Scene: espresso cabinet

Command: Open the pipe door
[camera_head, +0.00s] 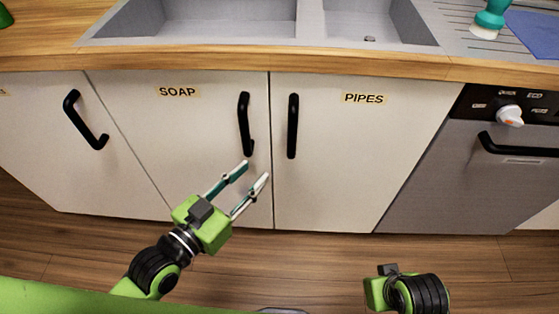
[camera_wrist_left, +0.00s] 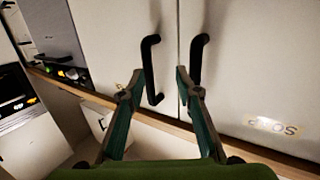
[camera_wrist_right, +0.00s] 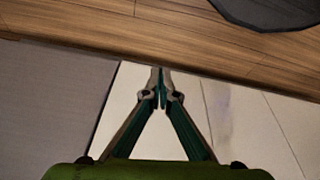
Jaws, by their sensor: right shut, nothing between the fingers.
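The pipe door (camera_head: 365,165) is the white cabinet door labelled PIPES. It looks closed, flush with the SOAP door (camera_head: 175,130) to its left. Its black vertical handle (camera_head: 293,125) is near its left edge. My left gripper (camera_head: 255,171) is open and empty, below the two handles and near the seam between the doors. In the left wrist view, which is turned over, the pipe handle (camera_wrist_left: 151,65) appears between the open fingers and the soap handle (camera_wrist_left: 197,58) beside the right fingertip. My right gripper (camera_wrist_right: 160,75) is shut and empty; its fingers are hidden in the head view.
The soap door's handle (camera_head: 245,124) is close beside the pipe handle. A dishwasher (camera_head: 455,180) with a black handle stands to the right. The wooden counter edge (camera_head: 270,64) and sink (camera_head: 230,20) are above. The wooden floor before the cabinets is clear.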

